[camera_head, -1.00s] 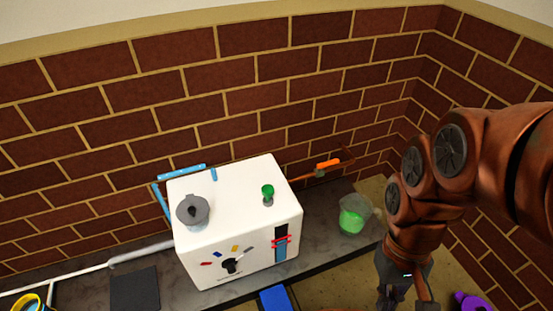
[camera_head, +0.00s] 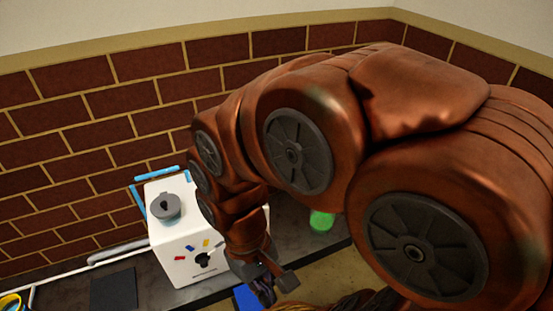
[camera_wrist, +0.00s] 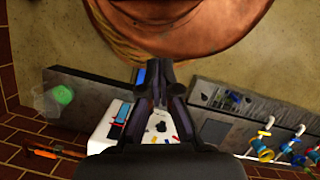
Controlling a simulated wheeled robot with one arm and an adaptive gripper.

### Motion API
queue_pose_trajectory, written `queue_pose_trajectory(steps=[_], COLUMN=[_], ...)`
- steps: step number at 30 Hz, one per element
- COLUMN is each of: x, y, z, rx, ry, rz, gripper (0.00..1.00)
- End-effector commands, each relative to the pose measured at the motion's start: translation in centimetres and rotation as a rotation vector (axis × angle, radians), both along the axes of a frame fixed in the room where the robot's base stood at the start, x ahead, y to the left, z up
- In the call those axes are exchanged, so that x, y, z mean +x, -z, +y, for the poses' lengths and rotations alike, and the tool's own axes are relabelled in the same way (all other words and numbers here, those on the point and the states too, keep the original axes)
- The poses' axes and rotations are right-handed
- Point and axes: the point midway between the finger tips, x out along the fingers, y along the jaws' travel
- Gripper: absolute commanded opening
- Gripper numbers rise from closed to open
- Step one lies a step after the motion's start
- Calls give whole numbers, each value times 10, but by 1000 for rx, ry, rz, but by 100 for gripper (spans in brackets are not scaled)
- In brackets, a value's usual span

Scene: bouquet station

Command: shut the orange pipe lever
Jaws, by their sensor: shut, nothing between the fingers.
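The orange pipe lever (camera_wrist: 40,152) shows in the wrist view at the lower left, on a thin pipe along the brick wall beside the white machine. In the head view my arm hides it. My gripper (camera_head: 266,289) is shut and empty, in front of the white machine (camera_head: 172,250) in the head view. In the wrist view my gripper (camera_wrist: 152,75) is at the middle, clearly apart from the lever, with the machine (camera_wrist: 100,131) behind the fingers.
A dark square pad (camera_head: 114,290) lies left of the machine. Several coloured taps or valves (camera_wrist: 285,150) are at the right.

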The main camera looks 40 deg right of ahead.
Motion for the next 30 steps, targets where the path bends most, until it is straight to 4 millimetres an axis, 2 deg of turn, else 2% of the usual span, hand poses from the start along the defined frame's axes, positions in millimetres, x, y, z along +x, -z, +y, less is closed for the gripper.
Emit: queue_pose_trajectory(steps=[10, 14, 17, 23, 30], x=[1, 13, 38, 105, 188], y=[0, -2, -4, -8, -7], z=[0, -1, -5, -28, -66], rx=[1, 7, 18, 44, 63], ry=[1, 10, 23, 62, 107], rz=[-1, -12, -34, -98, -186], gripper=[0, 0, 0, 0, 0])
